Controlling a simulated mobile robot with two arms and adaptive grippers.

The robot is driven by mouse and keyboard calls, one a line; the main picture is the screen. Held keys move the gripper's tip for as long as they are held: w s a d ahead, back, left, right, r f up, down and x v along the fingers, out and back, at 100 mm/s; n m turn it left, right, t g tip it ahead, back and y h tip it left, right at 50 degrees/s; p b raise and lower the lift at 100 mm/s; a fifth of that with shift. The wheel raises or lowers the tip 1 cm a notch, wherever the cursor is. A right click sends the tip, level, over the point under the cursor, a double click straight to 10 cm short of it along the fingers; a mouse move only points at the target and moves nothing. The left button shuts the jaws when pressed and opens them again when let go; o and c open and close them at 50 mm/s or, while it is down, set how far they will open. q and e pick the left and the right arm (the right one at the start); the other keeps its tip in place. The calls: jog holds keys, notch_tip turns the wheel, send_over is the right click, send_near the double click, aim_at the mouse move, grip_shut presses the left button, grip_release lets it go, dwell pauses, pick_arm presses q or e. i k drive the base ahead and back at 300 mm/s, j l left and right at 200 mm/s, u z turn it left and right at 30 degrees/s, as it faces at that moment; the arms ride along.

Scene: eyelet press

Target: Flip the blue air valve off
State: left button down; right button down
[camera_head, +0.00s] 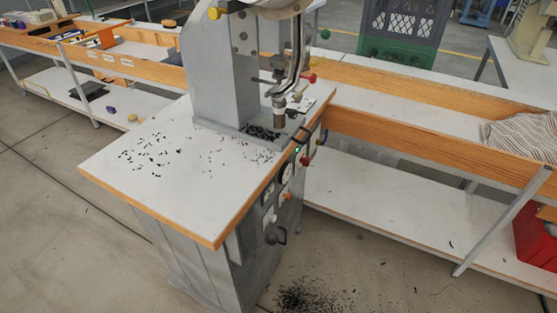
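The eyelet press (218,72) stands on a white-topped table with a wooden edge (165,165). Its head and nozzle (279,112) hang over a dark tray. I cannot make out a blue air valve on the press or panel; the panel is seen at a steep angle. Neither of my grippers is in view.
Small black bits lie on the tabletop and in a pile (306,298) on the floor. Wooden-sided benches (430,147) run along the right and back left. A grey crate (403,22) stands behind, and a red bin (537,245) is at right. The front-left floor is clear.

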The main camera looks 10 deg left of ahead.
aim_at(322, 144)
jog(key=i+l, duration=0.2)
jog(key=l, duration=0.15)
jog(key=i+l, duration=0.45)
jog(key=l, duration=0.25)
jog(key=i+l+u, duration=0.1)
jog(key=l, duration=0.25)
jog(key=i+l, duration=0.55)
jog(key=l, duration=0.2)
jog(key=i+l, duration=0.2)
jog(key=l, duration=0.15)
